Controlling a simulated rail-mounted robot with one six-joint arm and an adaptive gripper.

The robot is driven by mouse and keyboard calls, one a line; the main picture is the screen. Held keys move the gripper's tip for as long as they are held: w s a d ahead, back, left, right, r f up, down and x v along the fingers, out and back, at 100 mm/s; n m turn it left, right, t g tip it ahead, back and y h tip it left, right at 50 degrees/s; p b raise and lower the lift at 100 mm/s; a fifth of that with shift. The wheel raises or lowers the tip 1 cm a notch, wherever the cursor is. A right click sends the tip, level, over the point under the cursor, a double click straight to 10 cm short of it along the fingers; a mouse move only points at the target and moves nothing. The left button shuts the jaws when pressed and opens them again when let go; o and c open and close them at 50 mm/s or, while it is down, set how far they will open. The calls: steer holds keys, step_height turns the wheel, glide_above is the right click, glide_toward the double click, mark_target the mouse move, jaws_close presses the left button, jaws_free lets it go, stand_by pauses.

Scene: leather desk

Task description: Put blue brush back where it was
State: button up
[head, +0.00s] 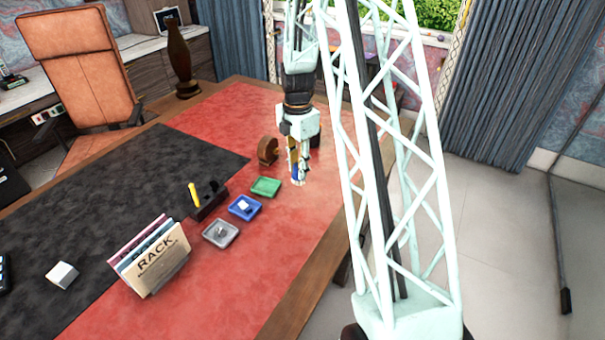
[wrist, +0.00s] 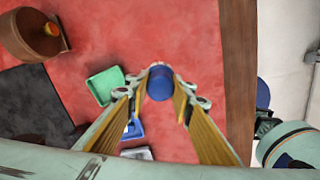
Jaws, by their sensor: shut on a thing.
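My gripper (head: 298,180) is shut on the blue brush (head: 295,171) and holds it above the red part of the desk, near its right edge. In the wrist view the blue brush (wrist: 160,84) shows end-on as a round blue shape between the fingertips; its length is hidden. A dark holder (head: 208,207) stands left of the gripper, with a yellow-handled item (head: 195,194) upright in it.
Green (head: 265,187), blue (head: 245,208) and grey (head: 220,234) trays form a row near the holder. Small objects lie in the blue and grey ones. A brown round wooden object (head: 268,151) stands behind. A file rack (head: 155,258) is front left. Red desk surface (head: 325,190) is clear beside the gripper.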

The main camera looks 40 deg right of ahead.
steer(key=w+a+r+m, duration=0.5)
steer(key=a, duration=0.5)
steer(key=w+a+r+m+b, duration=0.1)
steer(key=w+a+r+m, duration=0.3)
steer(key=a, duration=0.7)
steer(key=w+a+r+m+b, duration=0.1)
steer(key=w+a+r+m, duration=0.4)
steer(key=a, duration=0.5)
steer(key=shift+w+a+r+m, duration=0.25)
steer(key=shift+w+r+m, duration=0.05)
steer(key=shift+w+r, duration=0.45)
steer(key=shift+a, duration=0.1)
